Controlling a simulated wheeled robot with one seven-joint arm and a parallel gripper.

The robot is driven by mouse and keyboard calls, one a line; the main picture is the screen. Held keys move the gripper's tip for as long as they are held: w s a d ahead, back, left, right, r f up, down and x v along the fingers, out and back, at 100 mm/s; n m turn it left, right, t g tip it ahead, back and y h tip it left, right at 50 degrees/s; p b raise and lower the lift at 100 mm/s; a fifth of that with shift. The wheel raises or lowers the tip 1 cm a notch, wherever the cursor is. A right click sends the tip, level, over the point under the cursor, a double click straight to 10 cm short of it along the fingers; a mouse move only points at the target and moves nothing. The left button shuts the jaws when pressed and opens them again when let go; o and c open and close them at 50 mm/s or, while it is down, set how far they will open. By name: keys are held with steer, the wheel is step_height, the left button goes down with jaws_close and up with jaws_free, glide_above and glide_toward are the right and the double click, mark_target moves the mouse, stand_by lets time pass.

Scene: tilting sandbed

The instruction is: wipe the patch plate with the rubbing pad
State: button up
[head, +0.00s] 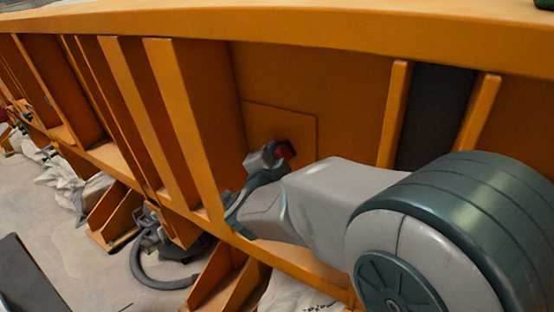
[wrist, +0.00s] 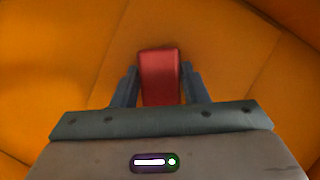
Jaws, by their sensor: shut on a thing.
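The patch plate (head: 300,125) is a thin orange square on the orange side wall of the sandbed, in the middle of the head view. My gripper (head: 277,158) is in front of its lower part. In the wrist view my gripper (wrist: 160,85) is shut on the red rubbing pad (wrist: 160,70), which sits between the two dark fingers. My gripper and forearm hide the plate's lower edge.
Upright orange ribs (head: 185,120) stand left of the plate, and a dark strip (head: 432,115) between two ribs lies to its right. An orange rail (head: 300,22) runs above. A grey hose (head: 150,270) and pale crumpled sacks (head: 75,190) lie below on the floor.

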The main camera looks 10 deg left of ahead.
steer(key=shift+w+a+r+p, duration=0.1)
steer(key=shift+w+a, duration=0.15)
steer(key=shift+a, duration=0.25)
steer(key=shift+w+a+f+p, duration=0.1)
steer(key=shift+w+a, duration=0.2)
steer(key=shift+a, duration=0.2)
steer(key=shift+w+a+r+p, duration=0.1)
steer(key=shift+w+a, duration=0.15)
steer(key=shift+a, duration=0.25)
steer(key=shift+r, duration=0.3)
steer(key=shift+s+d+f+b, duration=0.1)
steer(key=shift+s+d+b, duration=0.4)
steer(key=shift+d, duration=0.45)
steer(key=shift+s+d+f+b, duration=0.1)
steer(key=shift+s+d+b, duration=0.3)
steer(key=shift+d, duration=0.5)
steer(key=shift+a+r, duration=0.1)
steer(key=shift+w+a+p, duration=0.15)
steer(key=shift+w+a, duration=0.1)
steer(key=shift+a, duration=0.4)
steer(key=shift+w+a+p, duration=0.15)
steer(key=shift+w+a, duration=0.05)
steer(key=shift+a, duration=0.4)
steer(key=shift+w+a+p, duration=0.15)
steer(key=shift+w+a, duration=0.1)
steer(key=shift+a, duration=0.4)
